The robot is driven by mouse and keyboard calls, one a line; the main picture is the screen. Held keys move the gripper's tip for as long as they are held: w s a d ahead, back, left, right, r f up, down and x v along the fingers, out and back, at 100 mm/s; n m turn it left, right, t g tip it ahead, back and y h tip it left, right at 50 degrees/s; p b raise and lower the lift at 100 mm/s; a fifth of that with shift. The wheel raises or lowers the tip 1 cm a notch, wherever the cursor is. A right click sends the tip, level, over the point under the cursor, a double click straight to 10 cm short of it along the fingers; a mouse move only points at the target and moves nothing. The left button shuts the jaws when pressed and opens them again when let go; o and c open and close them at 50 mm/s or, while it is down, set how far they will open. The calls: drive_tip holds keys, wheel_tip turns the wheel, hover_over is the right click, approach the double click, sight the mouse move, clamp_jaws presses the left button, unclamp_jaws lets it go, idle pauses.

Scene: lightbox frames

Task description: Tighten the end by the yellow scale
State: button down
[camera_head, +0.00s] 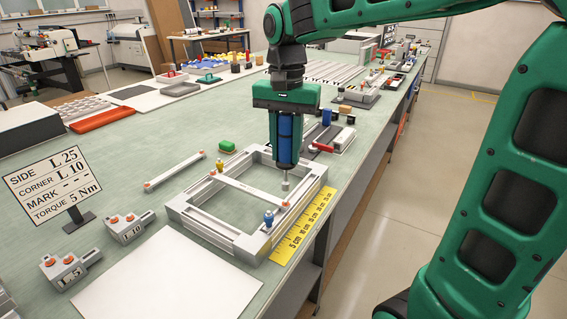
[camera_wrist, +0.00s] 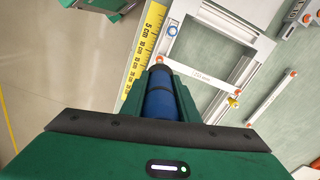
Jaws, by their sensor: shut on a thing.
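My gripper (camera_head: 286,112) is shut on a blue driver (camera_head: 286,135), held upright with its silver tip pointing down. The driver also shows in the wrist view (camera_wrist: 162,100). Below it, a pale crossbar (camera_head: 247,190) lies across a silver rectangular frame (camera_head: 190,222), with orange at both ends. The yellow scale (camera_head: 302,225) lies along the frame's right side. The crossbar's end by the scale (camera_head: 286,204) sits close to the driver's tip; in the wrist view the tip partly covers this end. I cannot tell whether they touch. A blue knob (camera_head: 268,217) stands on the frame nearby.
A sign (camera_head: 52,183) gives side L 25, corner L 10, torque 5 Nm. Two grey boxes with orange knobs (camera_head: 127,227) (camera_head: 68,270) stand near it. A loose bar (camera_head: 175,170) lies left of the frame. A white sheet (camera_head: 165,278) covers the front. Tools stand behind the frame.

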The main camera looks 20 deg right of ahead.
sight(286, 168)
drive_tip(key=shift+f, duration=0.1)
idle(0.4)
drive_tip(key=shift+f, duration=1.2)
drive_tip(key=shift+f, duration=1.1)
idle(0.8)
drive_tip(key=shift+s+f, duration=0.2)
idle(3.5)
drive_tip(key=shift+r, duration=0.15)
idle(0.5)
